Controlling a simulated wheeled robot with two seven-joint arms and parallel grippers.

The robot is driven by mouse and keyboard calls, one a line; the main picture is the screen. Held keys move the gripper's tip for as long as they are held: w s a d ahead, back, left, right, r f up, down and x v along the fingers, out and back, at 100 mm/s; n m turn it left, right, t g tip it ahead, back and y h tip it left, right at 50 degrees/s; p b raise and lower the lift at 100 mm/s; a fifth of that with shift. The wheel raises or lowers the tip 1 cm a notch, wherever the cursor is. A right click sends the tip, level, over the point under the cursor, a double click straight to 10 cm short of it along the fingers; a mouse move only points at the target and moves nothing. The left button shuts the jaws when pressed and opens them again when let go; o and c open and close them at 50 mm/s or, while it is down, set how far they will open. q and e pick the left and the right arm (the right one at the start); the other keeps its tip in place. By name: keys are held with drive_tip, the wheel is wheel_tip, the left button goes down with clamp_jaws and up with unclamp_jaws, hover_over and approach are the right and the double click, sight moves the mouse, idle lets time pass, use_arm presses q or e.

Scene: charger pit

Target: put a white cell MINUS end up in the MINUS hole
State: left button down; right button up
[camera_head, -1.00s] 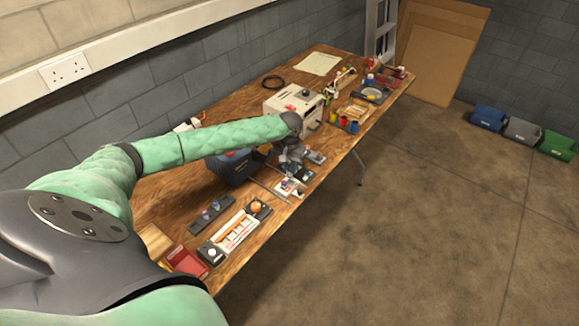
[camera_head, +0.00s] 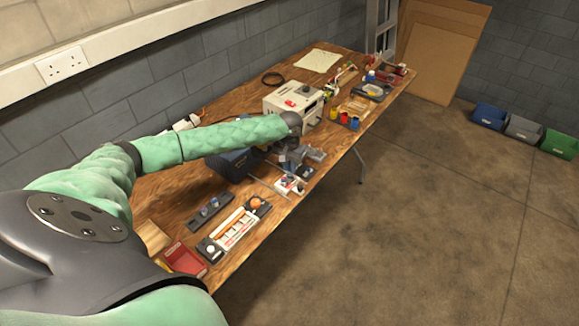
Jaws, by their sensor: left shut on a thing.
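My left arm reaches from the left over the wooden workbench (camera_head: 327,180). My left gripper (camera_head: 290,168) points down over the bench's front part, just above or beside a small light-and-dark block (camera_head: 289,186). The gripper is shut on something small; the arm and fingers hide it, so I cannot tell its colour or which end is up. I cannot make out a MINUS hole or its marking at this size. My right gripper is not in view.
A white device box (camera_head: 292,101) stands behind the gripper, and a dark blue box (camera_head: 231,164) is under my forearm. A white strip unit (camera_head: 236,230), a dark strip (camera_head: 211,211) and a red tray (camera_head: 184,259) lie nearer. Coloured pots (camera_head: 344,119) stand farther right.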

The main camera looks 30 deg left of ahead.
use_arm(q)
drive_tip(key=shift+f+b, duration=0.3)
drive_tip(key=shift+f, duration=0.85)
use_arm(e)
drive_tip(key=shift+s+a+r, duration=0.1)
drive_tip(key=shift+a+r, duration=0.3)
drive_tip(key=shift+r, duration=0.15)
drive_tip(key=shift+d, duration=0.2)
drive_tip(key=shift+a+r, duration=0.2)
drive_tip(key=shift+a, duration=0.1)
use_arm(q)
drive_tip(key=shift+p, duration=0.6)
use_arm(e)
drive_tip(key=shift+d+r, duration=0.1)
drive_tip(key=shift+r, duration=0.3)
use_arm(q)
drive_tip(key=shift+f+p, duration=0.2)
drive_tip(key=shift+p, duration=0.15)
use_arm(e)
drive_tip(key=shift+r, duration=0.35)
